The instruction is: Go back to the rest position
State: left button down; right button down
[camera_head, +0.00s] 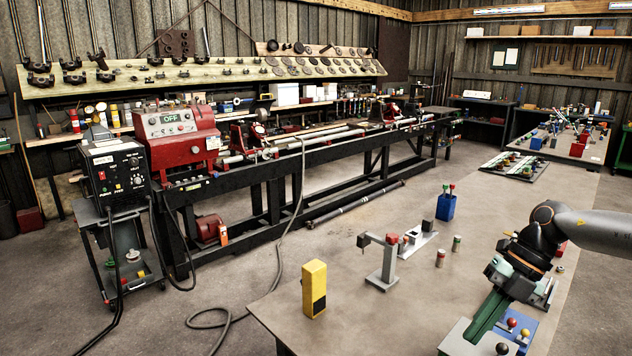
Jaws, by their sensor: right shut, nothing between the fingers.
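My right arm comes in from the right edge over the workbench (380,250). Its right gripper (490,310) points down and to the left above the near right part of the bench. It is shut and I see nothing held in it. A grey plate with several coloured ball knobs and a blue block (519,327) lies below and beside it at the bottom edge. The gripper hides part of this. My left gripper is not in view.
The red lathe (178,138) and a black welder (115,172) stand beyond. A hose (298,205) lies on the floor.

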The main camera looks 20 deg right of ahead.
jog(key=w+a+f+m+t+h, duration=0.1)
jog(key=w+a+f+m+t, duration=0.75)
jog(key=m+t, duration=0.5)
jog(key=s+a+f+m+g+h, duration=0.4)
jog(key=s+f+m+h, duration=0.3)
jog(key=s+f+m, duration=0.35)
jog(key=s+a+f+m+g+y, duration=0.25)
jog(key=s+a+g, duration=0.55)
jog(key=s, duration=0.4)
jog(key=w+a+f+t+y+b, duration=0.1)
jog(key=w+a+f+t, duration=0.1)
jog(key=f, duration=0.5)
jog(key=w+a+f+t+y+b, duration=0.1)
jog(key=w+a+f+t, duration=0.1)
jog(key=f+t, duration=0.3)
jog(key=shift+w+a+f+b, duration=0.15)
jog(key=shift+a+f+b, duration=0.25)
jog(key=shift+f, duration=0.5)
